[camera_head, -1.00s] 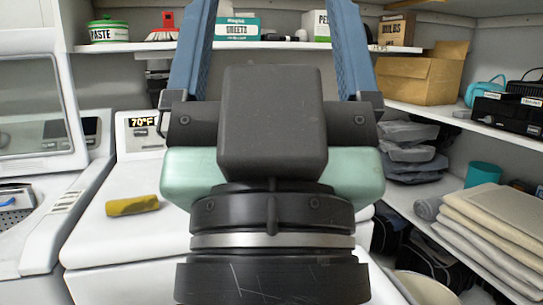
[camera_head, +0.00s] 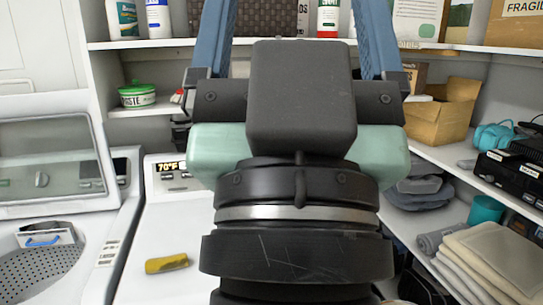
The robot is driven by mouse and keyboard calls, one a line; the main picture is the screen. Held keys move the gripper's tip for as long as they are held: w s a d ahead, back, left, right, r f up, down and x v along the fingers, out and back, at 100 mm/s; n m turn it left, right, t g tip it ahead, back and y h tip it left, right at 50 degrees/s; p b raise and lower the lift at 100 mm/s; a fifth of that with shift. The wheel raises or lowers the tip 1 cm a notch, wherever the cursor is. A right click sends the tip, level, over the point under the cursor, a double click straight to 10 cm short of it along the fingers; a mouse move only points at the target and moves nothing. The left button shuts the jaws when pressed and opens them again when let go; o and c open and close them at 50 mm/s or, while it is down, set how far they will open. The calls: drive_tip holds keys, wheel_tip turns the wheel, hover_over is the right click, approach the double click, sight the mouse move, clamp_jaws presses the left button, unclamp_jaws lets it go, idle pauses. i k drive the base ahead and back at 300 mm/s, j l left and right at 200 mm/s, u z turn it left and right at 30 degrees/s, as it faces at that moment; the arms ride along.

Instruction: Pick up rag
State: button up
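A small yellow rolled thing (camera_head: 167,263), which looks like a rag or cloth, lies on the white top of the machine (camera_head: 165,225) at the lower left. My gripper (camera_head: 295,8) fills the middle of the view and points away from me, up the picture. Its two blue fingers stand wide apart, with their tips cut off by the top edge. No object shows between the visible parts of the fingers. My gripper is above and to the right of the yellow thing in the picture, apart from it.
A washer with a raised lid (camera_head: 45,165) stands at the left. Shelves at the back hold bottles and a paste tub (camera_head: 137,95). Right shelves hold a cardboard box (camera_head: 440,112), a teal cup (camera_head: 486,210), folded beige cloths (camera_head: 495,258) and grey cloths (camera_head: 418,190).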

sight(157, 266)
drive_tip(key=u, duration=0.3)
drive_tip(key=i+u, duration=0.15)
drive_tip(key=u, duration=0.25)
drive_tip(key=i+u, duration=0.2)
drive_tip(key=u, duration=0.25)
drive_tip(key=i+l+u, duration=0.15)
drive_tip(key=u, duration=0.25)
drive_tip(key=i+l+u, duration=0.15)
drive_tip(key=u, duration=0.25)
